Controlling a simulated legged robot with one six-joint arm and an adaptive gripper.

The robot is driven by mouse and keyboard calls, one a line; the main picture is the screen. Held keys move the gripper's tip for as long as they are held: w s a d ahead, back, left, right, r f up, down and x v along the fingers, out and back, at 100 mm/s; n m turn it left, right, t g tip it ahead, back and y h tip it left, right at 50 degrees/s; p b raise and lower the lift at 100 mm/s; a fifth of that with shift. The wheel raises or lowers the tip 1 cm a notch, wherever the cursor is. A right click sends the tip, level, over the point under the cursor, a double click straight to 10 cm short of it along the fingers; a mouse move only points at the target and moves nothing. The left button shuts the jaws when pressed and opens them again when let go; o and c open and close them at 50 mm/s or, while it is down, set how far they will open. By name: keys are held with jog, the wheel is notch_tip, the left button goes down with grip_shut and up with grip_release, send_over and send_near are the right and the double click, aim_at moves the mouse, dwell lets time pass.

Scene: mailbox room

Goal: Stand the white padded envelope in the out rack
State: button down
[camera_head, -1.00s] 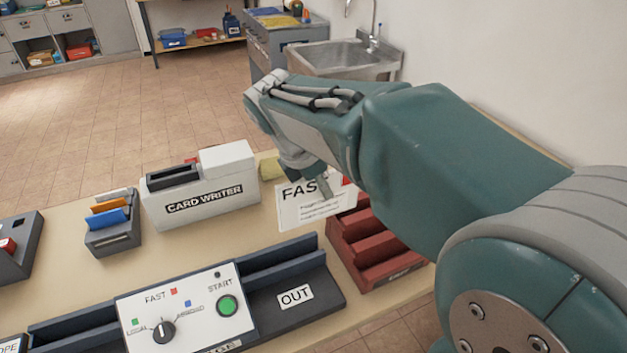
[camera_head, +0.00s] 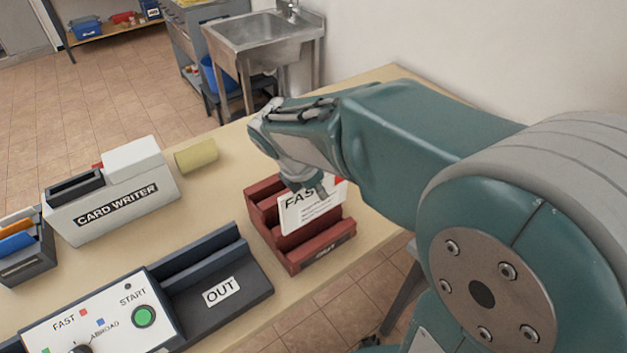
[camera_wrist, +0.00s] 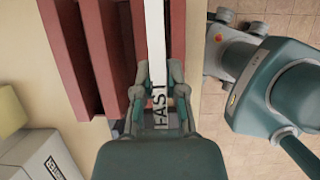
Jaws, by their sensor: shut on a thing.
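My gripper (camera_head: 314,190) is shut on the white envelope (camera_head: 305,212), which bears a "FAST" print and a red corner mark. The envelope is upright over the dark red slotted rack (camera_head: 318,249) and hides part of it in the head view. In the wrist view the envelope (camera_wrist: 155,40) shows edge-on between the two fingers (camera_wrist: 158,82), lined up along the rack's red dividers (camera_wrist: 98,50). I cannot tell whether its lower edge is inside a slot. The small label on the rack's front is too small to read.
A dark machine with a tray marked "OUT" (camera_head: 221,291) and a green START button (camera_head: 144,316) stands left of the rack. The card writer (camera_head: 112,190) and a yellow roll (camera_head: 196,155) lie further back. The table's front edge is close to the rack.

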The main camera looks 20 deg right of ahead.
aim_at(321, 212)
jog(key=shift+d+f, duration=0.25)
jog(key=shift+d, duration=0.1)
jog(key=shift+a, duration=0.5)
jog(key=shift+d+f, duration=0.1)
jog(key=shift+d, duration=0.4)
jog(key=shift+a+f, duration=0.35)
jog(key=shift+f, duration=0.55)
jog(key=shift+a+f, duration=0.1)
jog(key=shift+f, duration=1.15)
